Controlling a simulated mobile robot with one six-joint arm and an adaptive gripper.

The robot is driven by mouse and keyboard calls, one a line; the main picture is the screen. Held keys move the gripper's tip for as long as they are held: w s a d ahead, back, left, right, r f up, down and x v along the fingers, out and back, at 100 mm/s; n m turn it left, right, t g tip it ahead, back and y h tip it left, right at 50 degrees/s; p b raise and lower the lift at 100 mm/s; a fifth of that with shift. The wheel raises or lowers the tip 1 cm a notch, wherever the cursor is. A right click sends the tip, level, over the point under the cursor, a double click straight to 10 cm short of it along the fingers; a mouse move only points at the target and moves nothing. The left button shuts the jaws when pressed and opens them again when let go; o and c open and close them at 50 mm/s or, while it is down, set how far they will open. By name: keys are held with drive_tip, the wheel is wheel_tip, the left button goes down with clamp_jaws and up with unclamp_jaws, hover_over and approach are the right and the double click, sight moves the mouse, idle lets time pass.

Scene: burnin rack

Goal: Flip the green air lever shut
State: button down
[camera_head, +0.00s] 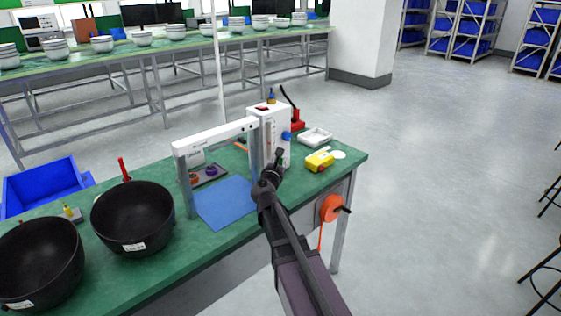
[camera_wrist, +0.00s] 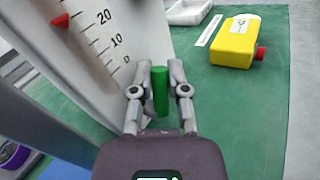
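The green air lever (camera_wrist: 160,91) shows in the wrist view as a short upright green cylinder in front of a white panel (camera_wrist: 105,30) with a printed scale. My gripper (camera_wrist: 161,84) has one finger on each side of it, drawn in close, and looks shut on it. In the head view my gripper (camera_head: 278,158) is at the front of the white cabinet (camera_head: 254,118) on the green bench. I cannot make out the green lever there; my gripper covers that spot.
A yellow box (camera_wrist: 237,41) with a red knob lies right of the cabinet, near a white tray (camera_head: 315,137). A white gantry frame (camera_head: 216,136) stands over a blue mat (camera_head: 225,203) at left. Two black bowls (camera_head: 133,214) stand further left. An orange reel (camera_head: 331,207) hangs at the bench end.

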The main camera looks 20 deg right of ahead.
drive_tip(key=shift+w+d+r+p, duration=0.1)
drive_tip(key=shift+p, duration=0.55)
drive_tip(key=shift+w+d+m+g+y+p, duration=0.1)
drive_tip(key=shift+d+m+g+y+p, duration=0.15)
drive_tip(key=shift+m+g+y+p, duration=0.8)
drive_tip(key=g+p, duration=0.1)
drive_tip(key=p, duration=0.1)
drive_tip(key=f+y+p, duration=0.1)
drive_tip(key=p, duration=0.1)
drive_tip(key=shift+w+d+m+g+y, duration=0.15)
drive_tip(key=shift+d+m+g+y, duration=0.1)
drive_tip(key=shift+d+m+g, duration=0.1)
drive_tip(key=g+y+p, duration=0.1)
drive_tip(key=f+m+g+y+p, duration=0.1)
drive_tip(key=p, duration=0.1)
drive_tip(key=shift+w+d+f+y, duration=0.1)
drive_tip(key=shift+w+d+y, duration=0.05)
drive_tip(key=shift+d+y, duration=0.2)
drive_tip(key=shift+f+m+g+y+p, duration=0.35)
drive_tip(key=shift+g+y, duration=0.1)
drive_tip(key=shift+y, duration=0.25)
drive_tip(key=shift+f+m+g+y+p, duration=0.25)
drive_tip(key=shift+m+g+y, duration=0.15)
drive_tip(key=shift+y, duration=0.25)
drive_tip(key=shift+a, duration=0.1)
drive_tip(key=c, duration=0.9)
unclamp_jaws()
